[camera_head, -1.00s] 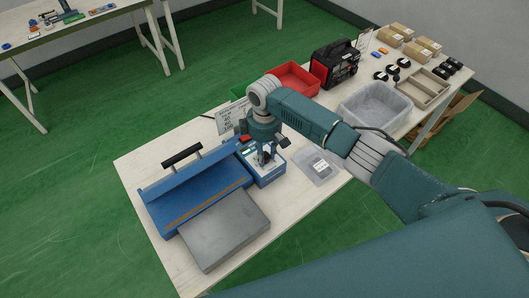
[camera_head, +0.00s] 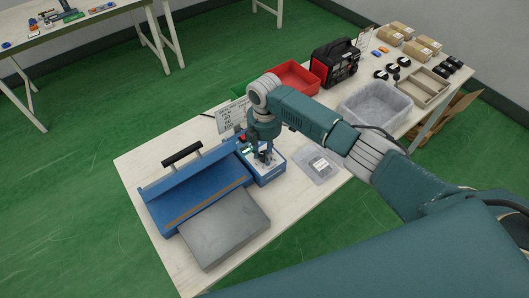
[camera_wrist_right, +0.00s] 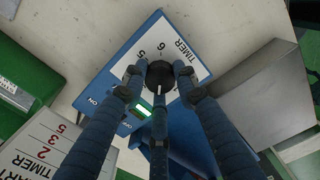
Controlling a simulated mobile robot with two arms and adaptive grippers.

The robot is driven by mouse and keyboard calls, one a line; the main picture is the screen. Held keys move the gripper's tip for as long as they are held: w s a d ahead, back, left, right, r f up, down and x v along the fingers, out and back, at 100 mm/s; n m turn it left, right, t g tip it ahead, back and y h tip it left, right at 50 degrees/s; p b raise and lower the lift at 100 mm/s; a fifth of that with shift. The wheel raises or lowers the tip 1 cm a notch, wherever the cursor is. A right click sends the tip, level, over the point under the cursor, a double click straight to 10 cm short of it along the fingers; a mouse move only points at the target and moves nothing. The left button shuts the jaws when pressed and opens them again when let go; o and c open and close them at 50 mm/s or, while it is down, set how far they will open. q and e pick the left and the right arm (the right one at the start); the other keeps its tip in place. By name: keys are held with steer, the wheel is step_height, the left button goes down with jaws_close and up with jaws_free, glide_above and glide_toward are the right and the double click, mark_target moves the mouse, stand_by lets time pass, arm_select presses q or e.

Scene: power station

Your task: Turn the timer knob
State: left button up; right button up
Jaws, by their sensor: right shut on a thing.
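The black timer knob (camera_wrist_right: 160,74) sits on the white face of a blue machine, beside the printed word TIMER and the numbers 5 and 6. A light pointer mark shows on its edge in the right wrist view. My right gripper (camera_wrist_right: 160,80) has its fingers closed around the knob. In the head view my right gripper (camera_head: 264,156) points down onto the control box (camera_head: 266,174) of the blue machine (camera_head: 195,196), hiding the knob there. My left gripper is not in view.
A grey metal plate (camera_head: 226,228) lies in front of the machine. A sign (camera_head: 231,118) stands behind it. A clear bag (camera_head: 318,166), a red bin (camera_head: 292,77), a grey bin (camera_head: 374,106) and a black-red device (camera_head: 336,64) are to the right.

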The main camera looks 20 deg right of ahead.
steer(key=shift+w+r+n, duration=0.1)
steer(key=shift+n, duration=0.2)
steer(key=o, duration=1.1)
steer(key=shift+o, duration=0.2)
step_height(320, 180, up, 12)
